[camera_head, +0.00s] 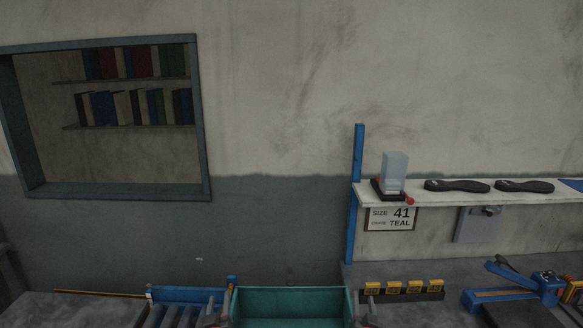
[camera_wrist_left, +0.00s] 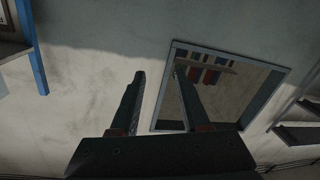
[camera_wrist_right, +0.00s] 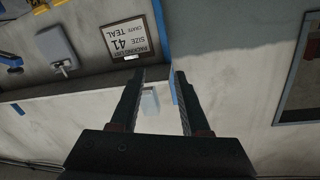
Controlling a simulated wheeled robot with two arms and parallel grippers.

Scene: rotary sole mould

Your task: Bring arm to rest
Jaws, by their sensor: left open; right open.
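My left gripper (camera_wrist_left: 160,74) is open and empty in its wrist view, its two dark fingers apart with the wall and window frame behind them. My right gripper (camera_wrist_right: 159,74) is also open and empty in its wrist view, with the wall, a shelf edge and a pale block behind its fingers. In the head view, small grey parts at the bottom edge, one by the blue rack and one by the teal crate's right side, look like the tips of my left gripper (camera_head: 213,317) and right gripper (camera_head: 369,311). The rest of both arms is out of view.
A teal crate (camera_head: 290,291) stands at the bottom centre, beside a blue slotted rack (camera_head: 187,295). On the right, a white shelf (camera_head: 415,196) holds two dark soles (camera_head: 457,185) and a pale block (camera_head: 395,170). Yellow-marked blocks (camera_head: 402,289) and blue tools (camera_head: 513,297) lie below.

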